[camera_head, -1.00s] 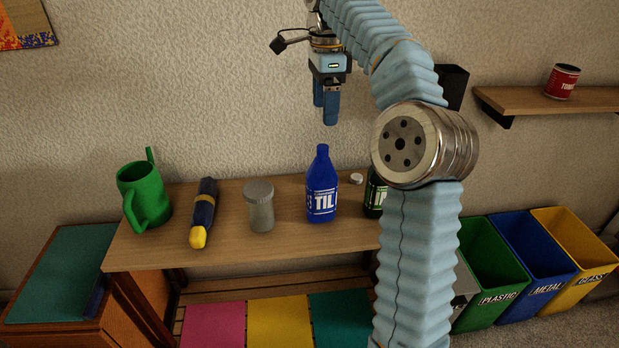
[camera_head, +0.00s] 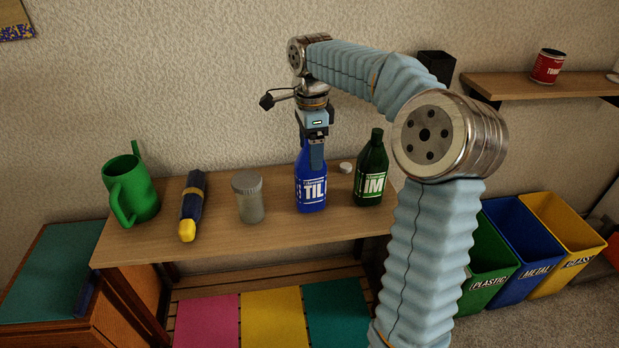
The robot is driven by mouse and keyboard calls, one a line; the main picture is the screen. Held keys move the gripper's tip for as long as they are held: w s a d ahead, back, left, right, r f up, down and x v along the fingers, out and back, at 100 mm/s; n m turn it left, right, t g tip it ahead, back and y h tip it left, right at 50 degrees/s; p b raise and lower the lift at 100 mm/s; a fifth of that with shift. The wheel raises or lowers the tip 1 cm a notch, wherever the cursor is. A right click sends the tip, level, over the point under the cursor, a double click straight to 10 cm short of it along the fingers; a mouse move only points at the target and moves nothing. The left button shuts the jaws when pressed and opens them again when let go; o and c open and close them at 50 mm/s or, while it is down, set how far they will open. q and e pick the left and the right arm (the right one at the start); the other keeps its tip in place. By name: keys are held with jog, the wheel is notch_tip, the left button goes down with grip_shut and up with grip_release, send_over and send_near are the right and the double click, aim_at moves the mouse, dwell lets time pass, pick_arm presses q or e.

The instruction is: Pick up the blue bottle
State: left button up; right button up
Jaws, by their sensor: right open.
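The blue bottle (camera_head: 311,196) stands upright on the wooden table, its label with white letters facing me. My right gripper (camera_head: 312,157) points straight down at the bottle's top. Its open fingers reach down to about the bottle's neck and shoulder, and one finger hides part of the neck. I cannot tell whether the fingers touch the bottle. My left gripper is not in view.
A dark green bottle (camera_head: 372,173) stands close to the right, with a small white cap (camera_head: 346,168) between.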

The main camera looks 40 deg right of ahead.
jog(key=shift+c, duration=0.3)
jog(key=c, duration=0.8)
jog(key=shift+r, duration=0.15)
